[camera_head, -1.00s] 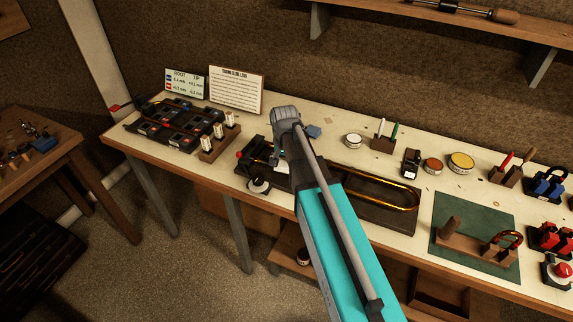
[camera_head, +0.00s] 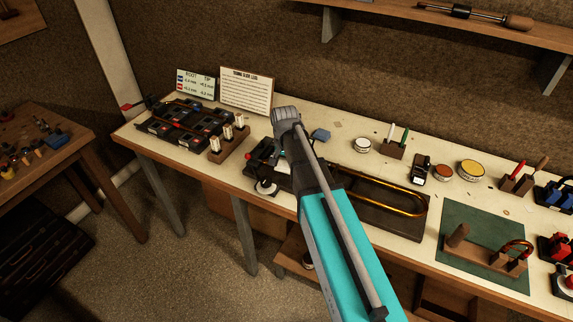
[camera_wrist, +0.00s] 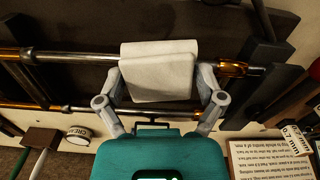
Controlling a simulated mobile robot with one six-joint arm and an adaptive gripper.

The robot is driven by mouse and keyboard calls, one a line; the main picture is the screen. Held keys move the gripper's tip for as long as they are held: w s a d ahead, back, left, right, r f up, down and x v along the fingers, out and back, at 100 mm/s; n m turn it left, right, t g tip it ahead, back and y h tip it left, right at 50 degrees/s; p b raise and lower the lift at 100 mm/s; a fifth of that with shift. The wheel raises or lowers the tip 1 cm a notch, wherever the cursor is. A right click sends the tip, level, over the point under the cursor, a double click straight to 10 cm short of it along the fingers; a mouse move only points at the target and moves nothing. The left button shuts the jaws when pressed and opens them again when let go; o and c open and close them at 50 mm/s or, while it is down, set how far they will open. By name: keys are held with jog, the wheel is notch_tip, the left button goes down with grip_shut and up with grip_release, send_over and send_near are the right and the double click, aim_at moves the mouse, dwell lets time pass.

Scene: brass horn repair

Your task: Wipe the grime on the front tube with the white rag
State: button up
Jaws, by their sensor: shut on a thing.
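My gripper (camera_wrist: 160,80) is shut on the white rag (camera_wrist: 158,62), which is folded and held between its two fingers. In the wrist view the rag lies across the front tube (camera_wrist: 75,57) and hides part of it. I cannot tell how firmly it touches. The tube is grey left of the rag and brass to the right (camera_wrist: 232,69). Any grime under the rag is hidden, and none is clear elsewhere. The back tube (camera_wrist: 45,107) runs parallel, nearer the wrist.
The tubes sit on a dark board (camera_head: 405,225) at the bench's front edge. A block of white-topped pieces (camera_head: 230,148) is left. A green mat (camera_head: 460,220) lies right.

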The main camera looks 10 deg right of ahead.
jog(key=shift+w+a, duration=1)
jog(key=shift+a, duration=0.2)
jog(key=shift+r+p, duration=3.05)
jog(key=shift+p, duration=0.1)
jog(key=shift+r+p, duration=1.5)
